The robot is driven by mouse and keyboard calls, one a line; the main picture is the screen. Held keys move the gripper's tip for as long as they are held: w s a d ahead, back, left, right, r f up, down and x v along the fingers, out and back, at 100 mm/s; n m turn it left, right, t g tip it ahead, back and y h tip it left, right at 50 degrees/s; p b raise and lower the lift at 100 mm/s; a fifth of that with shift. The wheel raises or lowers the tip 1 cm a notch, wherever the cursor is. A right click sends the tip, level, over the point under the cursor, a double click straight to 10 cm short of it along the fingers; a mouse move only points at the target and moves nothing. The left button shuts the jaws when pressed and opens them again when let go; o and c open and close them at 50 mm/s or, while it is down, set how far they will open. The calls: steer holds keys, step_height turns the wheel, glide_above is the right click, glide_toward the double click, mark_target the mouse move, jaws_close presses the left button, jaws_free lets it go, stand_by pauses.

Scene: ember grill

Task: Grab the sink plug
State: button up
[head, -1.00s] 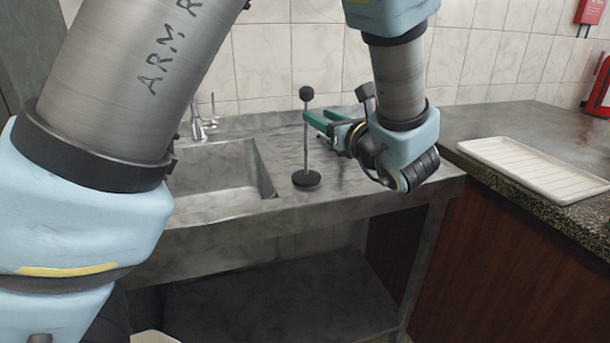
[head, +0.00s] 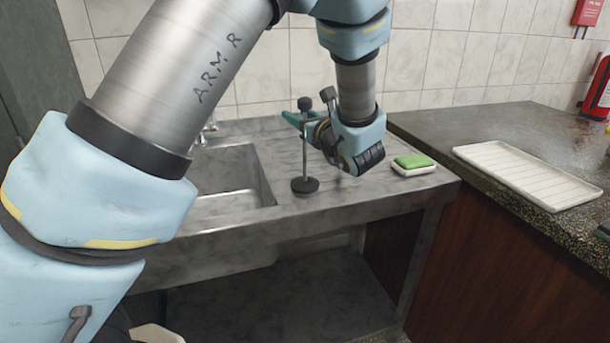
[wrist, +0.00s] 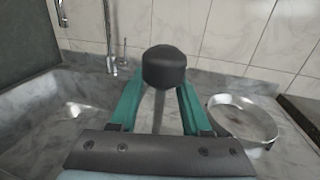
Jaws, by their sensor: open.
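The sink plug is a black disc (head: 305,186) with a thin upright rod and a black knob on top. It stands upright on the grey counter, just right of the sink basin. In the wrist view its knob (wrist: 164,66) is near the middle, with the rod below it. My gripper (head: 292,117) has teal fingers and reaches in from the right, at the upper part of the rod. In the wrist view my gripper (wrist: 160,92) is open, with one finger on each side of the rod. Gaps show between rod and fingers.
The sink basin (head: 228,178) lies left of the plug, with a tap (head: 208,128) behind. A green sponge (head: 413,160) on a white dish sits right of my gripper. A round metal pan (wrist: 243,119) shows at right. A white ribbed tray (head: 528,176) lies on the right counter.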

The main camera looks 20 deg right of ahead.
steer(key=shift+c, duration=0.3)
jaws_close()
stand_by(1.0)
